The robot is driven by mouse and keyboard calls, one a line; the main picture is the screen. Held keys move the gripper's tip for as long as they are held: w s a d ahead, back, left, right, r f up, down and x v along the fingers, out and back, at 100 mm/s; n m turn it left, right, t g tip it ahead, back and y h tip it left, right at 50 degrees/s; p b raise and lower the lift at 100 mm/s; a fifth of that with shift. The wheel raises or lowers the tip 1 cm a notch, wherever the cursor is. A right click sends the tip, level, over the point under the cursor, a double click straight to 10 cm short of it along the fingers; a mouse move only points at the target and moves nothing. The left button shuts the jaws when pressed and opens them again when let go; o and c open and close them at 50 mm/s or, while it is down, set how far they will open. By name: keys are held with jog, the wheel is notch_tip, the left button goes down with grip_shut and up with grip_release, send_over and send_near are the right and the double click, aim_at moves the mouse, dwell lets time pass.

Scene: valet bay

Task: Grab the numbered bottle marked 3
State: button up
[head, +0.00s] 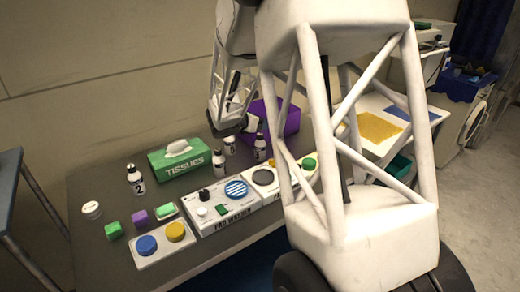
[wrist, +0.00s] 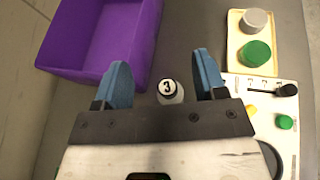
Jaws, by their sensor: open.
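The bottle marked 3 (wrist: 168,91) stands upright in the wrist view, seen from above with a 3 on its dark top. My gripper (wrist: 163,78) is open, with one blue finger on each side of the bottle and a gap on both sides. In the head view my gripper (head: 238,122) is above the back of the table. A dark-capped bottle (head: 260,148) beside the purple bin appears to be the same one, though its number is too small to read surely.
The purple bin (wrist: 97,42) is close on the left in the wrist view; button panels (wrist: 283,125) lie to the right. Other bottles (head: 135,180) (head: 219,163) stand near a green tissue box (head: 180,160). Coloured blocks (head: 140,216) sit at the table's front left.

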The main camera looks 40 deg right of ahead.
aim_at(258, 137)
jog(key=shift+f, duration=1.75)
jog(key=shift+f, duration=0.5)
jog(key=f, duration=0.1)
jog(key=d+f, duration=0.1)
jog(key=f, duration=0.1)
jog(key=shift+w+d, duration=0.1)
jog(key=shift+d, duration=0.1)
jog(key=shift+w+d+f, duration=0.2)
jog(key=shift+d+f, duration=0.1)
jog(key=shift+d, duration=0.35)
jog(key=shift+c, duration=0.2)
jog(key=c, duration=1.1)
